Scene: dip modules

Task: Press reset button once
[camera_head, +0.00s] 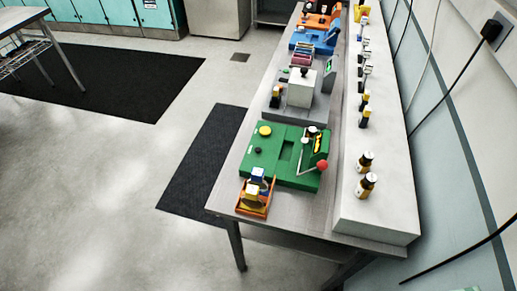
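No button in view carries a label I can read as reset. A green module (273,166) sits near the front end of the long table. On its left part are a round yellow button (265,130) and a small dark button (258,150). A lever with a red ball knob (322,165) is at its right side. Behind it stands a grey and white module (301,88), and farther back are a blue module (314,39) and an orange module (318,20). Neither of my grippers shows in this view.
The table (222,195) has an orange tray (242,208) with small items at its front. A raised white ledge (385,222) with several dark-and-yellow bottles runs along the right, beside the wall with cables. Open floor (110,190) and black mats lie left.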

